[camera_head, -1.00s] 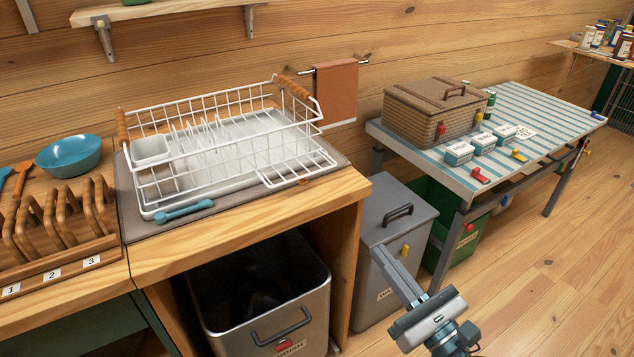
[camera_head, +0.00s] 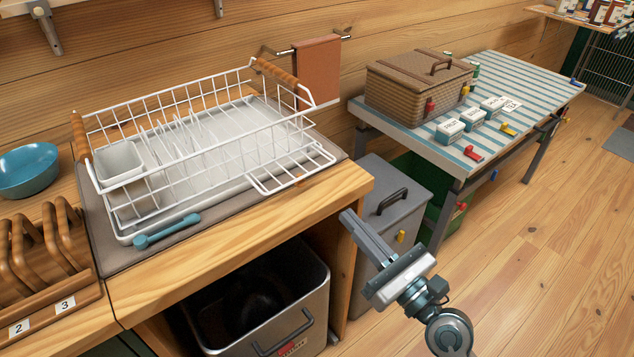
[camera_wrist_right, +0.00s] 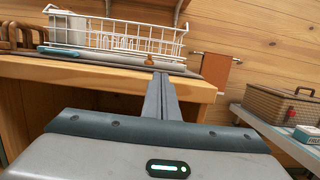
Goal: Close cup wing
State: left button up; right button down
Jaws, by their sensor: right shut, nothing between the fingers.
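The white wire dish rack (camera_head: 215,124) with wooden end handles stands on a grey-brown mat on the wooden counter. What looks like the cup wing (camera_head: 292,172), a flat white wire loop, sticks out from the rack's front right side, folded outward and low over the mat. My right gripper (camera_head: 348,216) is shut and empty, in front of and below the wing, near the counter's right front edge. In the right wrist view the shut fingers (camera_wrist_right: 160,77) point towards the rack (camera_wrist_right: 115,34), with a small orange-brown piece near their tips. My left gripper is not in view.
A white cup-like holder (camera_head: 118,163) is in the rack, and a blue brush (camera_head: 166,230) lies at its front. An open metal bin (camera_head: 262,305) is under the counter, a grey lidded bin (camera_head: 395,188) to its right. A striped table (camera_head: 535,85) holds a wicker basket (camera_head: 415,92).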

aim_at(322, 197)
jog(key=p+x, duration=0.1)
jog(key=x, duration=0.7)
jog(key=shift+w+a+p, duration=0.2)
jog(key=shift+w+p, duration=0.05)
jog(key=shift+p, duration=0.05)
jog(key=shift+w+a+r, duration=0.15)
jog(key=shift+w+a, duration=0.15)
jog(key=shift+w, duration=0.15)
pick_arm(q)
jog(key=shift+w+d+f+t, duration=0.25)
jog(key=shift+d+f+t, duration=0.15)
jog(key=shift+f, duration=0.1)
pick_arm(e)
jog(key=shift+w+a, duration=0.1)
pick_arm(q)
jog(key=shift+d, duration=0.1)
